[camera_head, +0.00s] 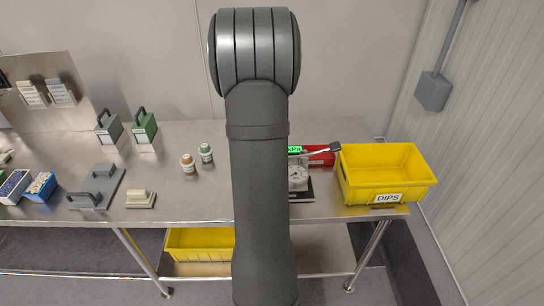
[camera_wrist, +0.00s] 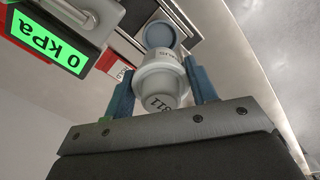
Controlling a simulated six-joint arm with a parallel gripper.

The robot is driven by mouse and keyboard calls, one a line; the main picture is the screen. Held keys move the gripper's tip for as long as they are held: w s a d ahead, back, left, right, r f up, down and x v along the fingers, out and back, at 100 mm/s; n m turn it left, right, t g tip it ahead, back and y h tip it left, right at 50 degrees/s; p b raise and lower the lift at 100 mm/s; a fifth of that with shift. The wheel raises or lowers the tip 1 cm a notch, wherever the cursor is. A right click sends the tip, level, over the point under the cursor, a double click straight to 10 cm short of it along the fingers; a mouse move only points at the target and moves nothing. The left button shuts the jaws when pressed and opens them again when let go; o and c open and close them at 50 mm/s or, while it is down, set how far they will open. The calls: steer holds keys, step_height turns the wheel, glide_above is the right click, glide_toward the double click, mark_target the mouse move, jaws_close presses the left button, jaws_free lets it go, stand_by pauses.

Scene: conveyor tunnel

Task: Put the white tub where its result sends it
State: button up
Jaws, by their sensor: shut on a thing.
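My gripper (camera_wrist: 160,88), with blue fingers, is shut on the white tub (camera_wrist: 158,73) in the wrist view. The tub has dark print on it, partly readable as "811". A grey-blue round part (camera_wrist: 160,36) shows just beyond the tub; I cannot tell whether it belongs to the tub. A green display (camera_wrist: 66,54) beside it reads "0 kPa"; it also shows in the head view (camera_head: 295,150). My arm hides the gripper and the tub in the head view. A yellow bin (camera_head: 388,180) labelled "DIPS" stands at the table's right end.
Another yellow bin (camera_head: 200,244) sits on the lower shelf. An orange-lidded tub (camera_head: 188,163) and a green-lidded tub (camera_head: 205,153) stand left of my arm. Blue boxes (camera_head: 40,188) are far left.

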steer(key=m, duration=0.1)
steer(key=d+r+m, duration=0.1)
steer(key=m, duration=0.1)
steer(key=d+m, duration=0.1)
steer(key=shift+w+r, duration=0.25)
steer(key=shift+w, duration=0.05)
steer(key=w+d+m, duration=0.1)
steer(key=d+m, duration=0.1)
steer(key=m, duration=0.1)
steer(key=w+d+r+m, duration=0.1)
steer(key=d+m, duration=0.1)
steer(key=m, duration=0.2)
steer(key=w+d+r+m, duration=0.1)
steer(key=d+m, duration=0.1)
steer(key=m, duration=0.2)
steer(key=shift+w+d+r, duration=0.1)
steer(key=shift+w+d, duration=0.1)
steer(key=shift+d, duration=0.05)
steer(key=w+d+n, duration=0.2)
steer(key=w, duration=0.4)
steer(key=n, duration=0.9)
glide_toward(315, 150)
steer(key=s, duration=0.2)
steer(key=s+f, duration=0.1)
steer(key=s, duration=0.1)
steer(key=shift+s+a, duration=0.1)
steer(key=shift+a, duration=0.3)
steer(key=shift+f, duration=2.4)
steer(key=shift+f, duration=0.2)
